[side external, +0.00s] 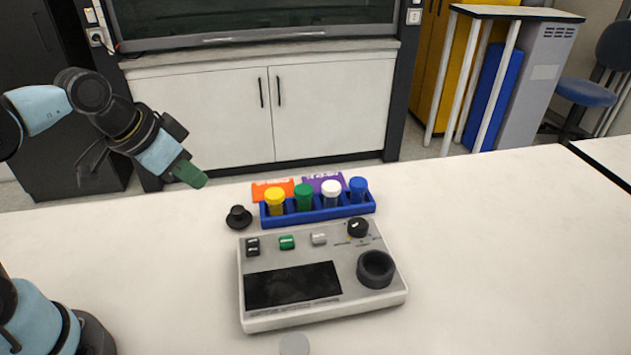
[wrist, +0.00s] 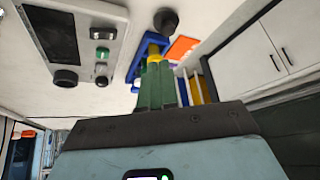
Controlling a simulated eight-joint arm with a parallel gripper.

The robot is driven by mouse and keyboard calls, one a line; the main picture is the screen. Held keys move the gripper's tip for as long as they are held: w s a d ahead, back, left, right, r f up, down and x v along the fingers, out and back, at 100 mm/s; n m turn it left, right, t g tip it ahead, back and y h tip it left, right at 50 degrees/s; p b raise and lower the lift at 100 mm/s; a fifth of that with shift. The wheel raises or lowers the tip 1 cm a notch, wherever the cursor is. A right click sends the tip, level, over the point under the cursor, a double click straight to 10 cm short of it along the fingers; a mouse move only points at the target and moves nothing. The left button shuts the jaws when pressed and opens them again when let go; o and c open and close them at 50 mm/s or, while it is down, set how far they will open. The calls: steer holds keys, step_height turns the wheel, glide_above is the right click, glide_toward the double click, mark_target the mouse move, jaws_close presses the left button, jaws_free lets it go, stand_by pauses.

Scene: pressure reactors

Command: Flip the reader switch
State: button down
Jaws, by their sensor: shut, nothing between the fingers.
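The reader (side external: 372,303) is a pale grey box on the bench, with a dark screen (side external: 293,285) and a round black well (side external: 376,268). Along its back edge are a black switch (side external: 253,246), a green one (side external: 287,242), a grey one (side external: 319,239) and a black knob (side external: 357,227). Their labels are too small to read. My gripper (side external: 198,181), with green fingers, is shut and empty. It hangs in the air left of and behind the reader, apart from it. In the wrist view my gripper (wrist: 156,62) points past the reader (wrist: 88,42), which is at upper left.
A blue rack (side external: 325,213) behind the reader holds vials with yellow, green, white and blue caps. Orange (side external: 272,188) and purple cards lie behind it. A black stopper-like piece (side external: 238,217) stands left of the rack. The bench to the left and right is clear.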

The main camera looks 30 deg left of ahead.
steer(key=shift+s+a+f+n+t+y, duration=0.2)
steer(key=shift+a+f+n+t+y, duration=0.15)
steer(key=shift+a+f+n, duration=0.2)
steer(key=c, duration=1.7)
jaws_free()
steer(key=shift+a+f+n+t, duration=0.15)
steer(key=shift+n+t, duration=0.1)
steer(key=shift+n, duration=0.2)
steer(key=o, duration=0.3)
steer(key=shift+n, duration=0.3)
steer(key=o, duration=0.5)
steer(key=d+n+g, duration=0.1)
steer(key=w+d+r+n+g, duration=0.1)
steer(key=d+n, duration=0.1)
steer(key=d, duration=0.1)
steer(key=shift+w+r+g, duration=0.2)
steer(key=shift+r+g, duration=0.2)
steer(key=r+n+g, duration=0.1)
steer(key=n+g, duration=0.3)
steer(key=n, duration=0.2)
glide_above(252, 244)
steer(key=shift+f, duration=5.9)
